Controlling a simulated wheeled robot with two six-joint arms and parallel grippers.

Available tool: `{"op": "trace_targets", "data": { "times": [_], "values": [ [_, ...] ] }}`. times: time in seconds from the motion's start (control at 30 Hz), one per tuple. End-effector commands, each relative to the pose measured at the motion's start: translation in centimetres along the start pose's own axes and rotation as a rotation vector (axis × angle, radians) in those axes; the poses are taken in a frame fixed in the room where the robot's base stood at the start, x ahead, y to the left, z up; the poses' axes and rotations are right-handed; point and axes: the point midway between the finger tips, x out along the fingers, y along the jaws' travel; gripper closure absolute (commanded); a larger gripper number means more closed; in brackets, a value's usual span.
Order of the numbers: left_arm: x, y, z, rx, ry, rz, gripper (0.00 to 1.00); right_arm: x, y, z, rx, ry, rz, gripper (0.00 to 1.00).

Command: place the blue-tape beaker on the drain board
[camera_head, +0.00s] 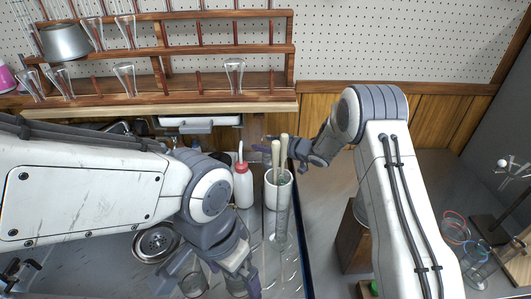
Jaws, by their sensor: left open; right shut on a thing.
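Two clear glass beakers stand low in the picture by my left gripper, one to its left (194,284) and one partly behind it (236,285). I cannot make out blue tape on either. My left gripper (222,279) is open, pointing down at the beakers; no hold shows. My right gripper (273,150) is shut at the pale handles (276,165) above a white pot (270,193); the exact grip is partly hidden. The drain board is not clearly identifiable; a wet, glossy strip (285,272) lies right of the beakers.
A tall glass cylinder (281,220) stands before the pot. A red-capped white bottle (243,185) stands left of it. A wooden shelf rack (190,93) with glassware is behind. Coloured rings (455,225) and a stand are at right.

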Motion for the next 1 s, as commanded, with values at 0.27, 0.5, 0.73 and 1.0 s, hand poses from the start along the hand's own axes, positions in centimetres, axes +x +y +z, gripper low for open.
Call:
{"op": "trace_targets", "data": {
  "times": [0.27,0.5,0.73,1.0],
  "values": [
    [3.2,-0.2,0.2,0.0,0.0,0.0,0.0,1.1,0.1,3.2,0.0,0.001,0.001,0.99],
    [2.9,-0.2,0.2,0.0,0.0,0.0,0.0,1.0,0.1,2.9,0.0,0.001,0.001,0.99],
    [3.1,-0.2,0.2,0.0,0.0,0.0,0.0,1.1,0.1,3.3,0.0,-0.001,0.001,0.0],
    [2.9,-0.2,0.2,0.0,0.0,0.0,0.0,1.0,0.1,3.0,0.0,0.0,0.001,0.0]
  ]
}}
